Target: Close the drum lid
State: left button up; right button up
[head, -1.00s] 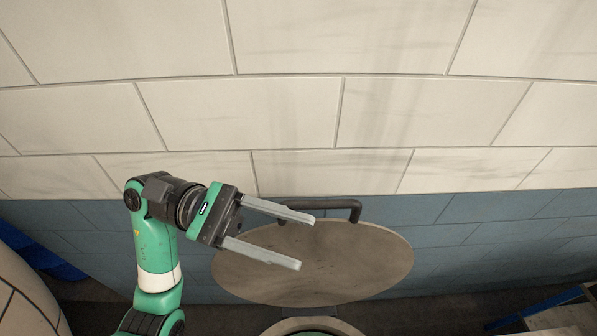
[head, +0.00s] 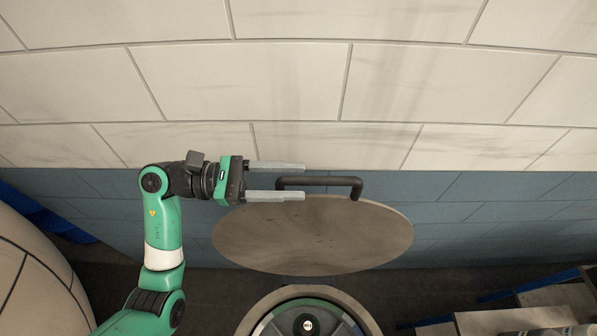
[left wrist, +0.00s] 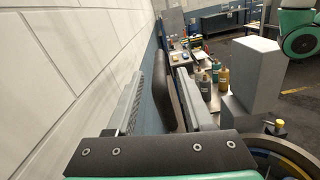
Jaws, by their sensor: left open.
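The drum lid (head: 313,236) is a round, brownish-grey disc, raised at a steep tilt behind the drum opening. Its dark bar handle (head: 335,181) stands on the far upper edge. The drum's pale round rim (head: 362,309) shows at the bottom of the head view, uncovered. My left gripper (head: 303,181) is open, its two fingers pointing right, one above and one below the handle's left part in the picture. No grip shows, and I cannot tell whether they touch it. In the left wrist view, a dark slab (left wrist: 164,95) stands between the fingers. My right gripper is not in view.
A tiled wall (head: 300,90) runs close behind the lid. Several bottles (left wrist: 214,80) stand on a bench in the left wrist view. A bench (head: 500,318) is at the lower right of the head view, and a rounded tiled body (head: 35,270) at the left.

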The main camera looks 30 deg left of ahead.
pick_arm(q)
jog(key=shift+x, duration=0.95)
grip_shut()
dwell(0.7)
